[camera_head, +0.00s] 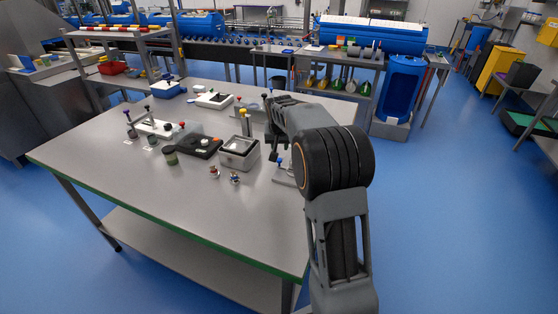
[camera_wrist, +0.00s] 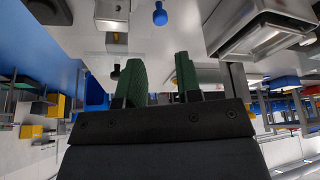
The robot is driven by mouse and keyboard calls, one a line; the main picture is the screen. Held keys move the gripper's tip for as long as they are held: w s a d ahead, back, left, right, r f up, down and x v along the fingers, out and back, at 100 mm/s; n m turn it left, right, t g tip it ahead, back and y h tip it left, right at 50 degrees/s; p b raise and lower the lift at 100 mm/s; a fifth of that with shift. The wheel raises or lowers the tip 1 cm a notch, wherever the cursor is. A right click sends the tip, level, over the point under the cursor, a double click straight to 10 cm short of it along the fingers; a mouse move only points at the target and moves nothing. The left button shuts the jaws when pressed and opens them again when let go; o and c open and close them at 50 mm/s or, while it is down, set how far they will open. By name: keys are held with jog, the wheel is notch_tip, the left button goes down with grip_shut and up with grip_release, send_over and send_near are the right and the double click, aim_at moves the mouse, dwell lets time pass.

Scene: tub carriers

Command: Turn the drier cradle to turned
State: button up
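I cannot tell for certain which fixture is the drier cradle. A small fixture with a blue knob (camera_head: 281,160) stands near the table's right edge, partly hidden by my arm. In the wrist view a blue knob (camera_wrist: 160,14) shows at the top, just beyond the gap between my fingers and apart from them. A metal block (camera_wrist: 112,14) is beside it on the left. My gripper (camera_wrist: 159,75) has green fingers spread apart with nothing between them. In the head view the gripper is mostly hidden behind my arm.
A grey metal box (camera_head: 238,160) stands left of the blue knob, and also shows at upper right in the wrist view (camera_wrist: 232,42). Two small figures or knobs (camera_head: 235,178) stand before it. A black tray (camera_head: 200,147) lies further left. The table's front (camera_head: 190,210) is clear.

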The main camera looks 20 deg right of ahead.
aim_at(279, 159)
jog(key=p+x, duration=0.1)
jog(key=x, duration=1)
jog(key=shift+f, duration=0.25)
jog(key=shift+c, duration=0.4)
grip_shut()
